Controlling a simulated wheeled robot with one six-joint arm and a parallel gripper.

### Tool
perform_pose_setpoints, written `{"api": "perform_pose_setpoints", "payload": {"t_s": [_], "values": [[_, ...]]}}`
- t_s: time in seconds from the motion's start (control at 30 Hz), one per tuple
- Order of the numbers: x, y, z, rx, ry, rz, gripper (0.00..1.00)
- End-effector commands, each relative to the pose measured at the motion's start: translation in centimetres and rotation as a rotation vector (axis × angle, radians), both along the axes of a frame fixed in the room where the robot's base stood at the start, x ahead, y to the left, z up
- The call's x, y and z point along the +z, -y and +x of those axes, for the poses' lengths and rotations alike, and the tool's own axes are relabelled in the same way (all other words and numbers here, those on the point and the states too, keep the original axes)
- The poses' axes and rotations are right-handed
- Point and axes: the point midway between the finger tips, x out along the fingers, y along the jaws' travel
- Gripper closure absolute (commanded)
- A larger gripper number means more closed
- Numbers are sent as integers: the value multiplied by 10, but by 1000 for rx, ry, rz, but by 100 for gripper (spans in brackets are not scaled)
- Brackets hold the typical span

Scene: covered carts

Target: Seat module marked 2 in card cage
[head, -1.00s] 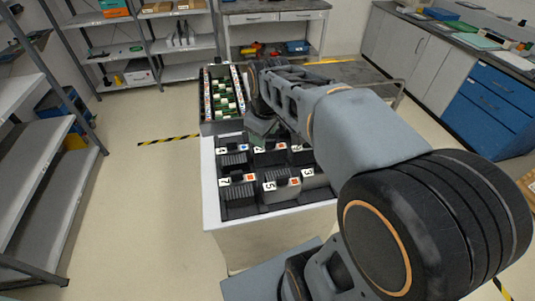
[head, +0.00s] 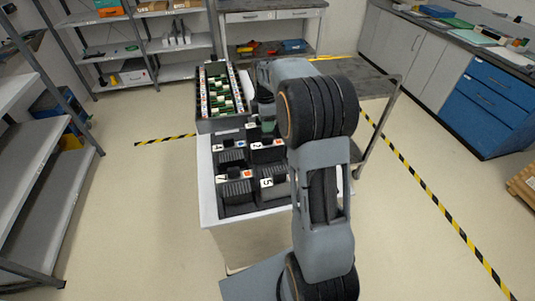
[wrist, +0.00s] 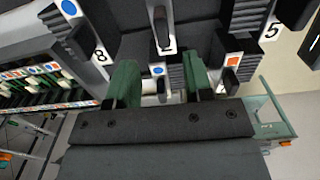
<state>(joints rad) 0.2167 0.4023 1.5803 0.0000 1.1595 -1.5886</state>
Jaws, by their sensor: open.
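The card cage (head: 203,126) is a long grey box with rows of green boards, at the back of the cart; part of it shows at the left of the wrist view (wrist: 52,97). A dark module with a white tag (head: 257,147), apparently reading 2, sits in the black tray in front of it. My gripper (wrist: 159,66) is open, its two green fingers apart, over the tray. A grey upright tab and a blue-dot tag (wrist: 158,70) show between or just beyond the fingers. I cannot tell whether they touch anything. In the head view my arm hides most of my gripper.
Other modules marked 7 (head: 222,178) and 5 (head: 266,183) fill the tray on the white cart (head: 207,200). A tag 8 (wrist: 101,56) shows in the wrist view. Shelves stand left; a grey cart (head: 380,84) stands right. The floor between is clear.

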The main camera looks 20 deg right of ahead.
Motion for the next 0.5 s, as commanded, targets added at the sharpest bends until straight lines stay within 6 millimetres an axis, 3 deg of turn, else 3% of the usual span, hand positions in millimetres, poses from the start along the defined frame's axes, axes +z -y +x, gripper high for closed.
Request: {"api": "perform_pose_setpoints", "payload": {"t_s": [0.27, 0.5], "values": [[-16, 0, -1, -1, -1, 0, 53], [-48, 4, -5, -2, -3, 1, 53]]}}
